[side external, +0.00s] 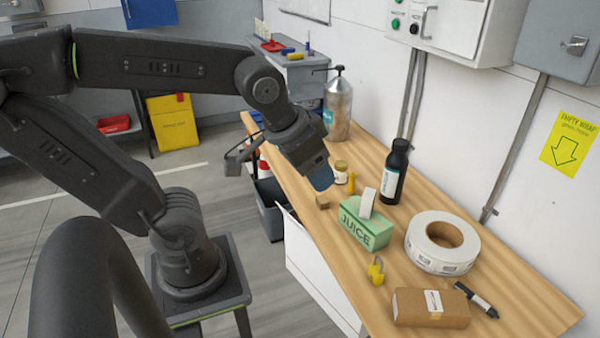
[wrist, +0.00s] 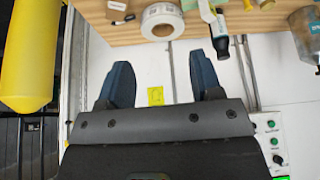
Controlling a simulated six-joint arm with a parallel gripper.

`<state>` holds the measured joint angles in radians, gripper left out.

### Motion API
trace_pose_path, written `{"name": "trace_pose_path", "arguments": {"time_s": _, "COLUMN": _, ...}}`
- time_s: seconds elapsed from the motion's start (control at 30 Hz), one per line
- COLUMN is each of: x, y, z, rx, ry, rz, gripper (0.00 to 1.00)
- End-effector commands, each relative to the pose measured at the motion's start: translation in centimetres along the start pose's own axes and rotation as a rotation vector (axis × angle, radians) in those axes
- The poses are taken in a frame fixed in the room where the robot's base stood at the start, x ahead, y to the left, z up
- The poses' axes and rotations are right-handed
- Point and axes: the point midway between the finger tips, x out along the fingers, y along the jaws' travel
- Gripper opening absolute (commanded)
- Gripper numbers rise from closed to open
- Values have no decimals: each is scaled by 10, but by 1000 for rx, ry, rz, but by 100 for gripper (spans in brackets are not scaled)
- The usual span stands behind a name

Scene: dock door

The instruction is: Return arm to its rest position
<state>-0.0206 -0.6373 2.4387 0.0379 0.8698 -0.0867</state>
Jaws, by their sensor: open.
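My gripper (side external: 320,176) hangs over the left edge area of the wooden workbench (side external: 525,290), fingers pointing down in the side view. In the wrist view my gripper (wrist: 157,70) shows two blue fingers spread wide apart with nothing between them. It is open and empty. A small brown cube (side external: 322,202) is close to the fingertips in the side view; I cannot tell the exact gap. The green juice carton (side external: 365,230) lies on the bench to the right of the gripper.
On the bench are a dark bottle (side external: 394,172), white tape roll (side external: 415,240), cardboard box (side external: 430,308), black marker (side external: 476,299), pump bottle (side external: 338,108), small jar (side external: 341,172) and yellow pieces (side external: 376,270). A wall stands behind. A yellow cylinder (wrist: 27,55) shows in the wrist view.

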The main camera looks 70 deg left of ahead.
Motion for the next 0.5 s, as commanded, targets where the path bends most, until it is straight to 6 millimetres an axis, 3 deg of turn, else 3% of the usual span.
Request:
{"name": "trace_pose_path", "arguments": {"time_s": 0.2, "x": -11, "y": 8, "z": 24, "rx": 79, "ry": 19, "rz": 40, "gripper": 59}}
{"name": "trace_pose_path", "arguments": {"time_s": 0.5, "x": -11, "y": 8, "z": 24, "rx": 82, "ry": 19, "rz": 40, "gripper": 59}}
